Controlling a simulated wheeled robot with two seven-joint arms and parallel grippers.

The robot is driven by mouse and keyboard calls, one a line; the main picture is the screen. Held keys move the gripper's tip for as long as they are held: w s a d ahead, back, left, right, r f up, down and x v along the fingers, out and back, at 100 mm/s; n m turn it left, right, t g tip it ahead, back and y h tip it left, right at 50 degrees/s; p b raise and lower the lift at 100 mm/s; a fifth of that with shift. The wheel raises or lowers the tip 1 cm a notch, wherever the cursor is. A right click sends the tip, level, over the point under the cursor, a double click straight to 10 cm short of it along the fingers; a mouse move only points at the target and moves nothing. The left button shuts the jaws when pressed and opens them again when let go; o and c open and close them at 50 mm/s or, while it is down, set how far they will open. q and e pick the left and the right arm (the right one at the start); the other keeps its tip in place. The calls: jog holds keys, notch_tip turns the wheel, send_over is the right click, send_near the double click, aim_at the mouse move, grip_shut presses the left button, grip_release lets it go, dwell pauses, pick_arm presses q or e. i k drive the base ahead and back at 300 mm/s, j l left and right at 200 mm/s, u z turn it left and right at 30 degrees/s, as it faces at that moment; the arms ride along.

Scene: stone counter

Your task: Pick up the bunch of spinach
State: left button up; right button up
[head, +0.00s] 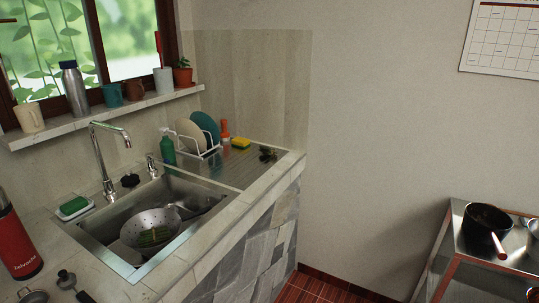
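A colander (137,227) sits in the steel sink (118,208) with something green (152,237) inside it. A small dark clump (267,154) lies at the right end of the drainboard, near the counter's edge. Both are small in the picture, and I cannot tell for sure which is the bunch of spinach. Neither of my grippers shows in the head view.
A dish rack with plates (198,137), a green bottle (167,149) and a yellow sponge (241,143) stand behind the sink. A tall faucet (104,160) rises over it. A red flask (17,240) stands at left. A metal table with a pan (487,219) is at right.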

aim_at(265, 150)
jog(key=i+l+u, duration=0.1)
jog(key=u, duration=0.65)
jog(key=i+l+u, duration=0.35)
jog(key=l+u, duration=0.15)
jog(key=l, duration=0.15)
jog(key=i+l+u, duration=0.1)
jog(key=l+u, duration=0.15)
jog(key=i+l+u, duration=0.1)
jog(key=l+u, duration=0.2)
jog(key=l, duration=0.2)
